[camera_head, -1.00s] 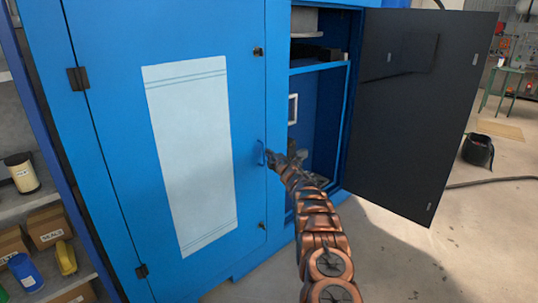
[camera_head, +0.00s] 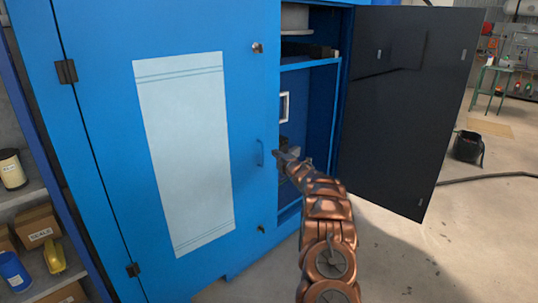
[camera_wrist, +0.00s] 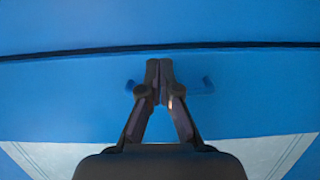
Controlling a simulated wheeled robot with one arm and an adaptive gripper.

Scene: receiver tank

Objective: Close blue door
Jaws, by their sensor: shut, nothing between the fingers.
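The blue door (camera_head: 245,110) is the left panel of a tall blue cabinet, with a pale sheet on its front and a small blue handle (camera_head: 261,153) near its right edge. It looks slightly ajar; the exact gap is hard to judge. My gripper (camera_head: 278,157) is shut and empty, just right of the handle at the door's right edge. In the wrist view the shut fingertips (camera_wrist: 159,66) lie over the blue door, partly covering the handle (camera_wrist: 201,87), just below a dark seam. Whether they touch the door is unclear.
A dark door panel (camera_head: 405,105) stands wide open at the right, beside the cabinet's open shelves (camera_head: 312,75). A shelf with boxes (camera_head: 38,228) is at the far left. A black bucket (camera_head: 468,147) and a cable lie on the floor at right.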

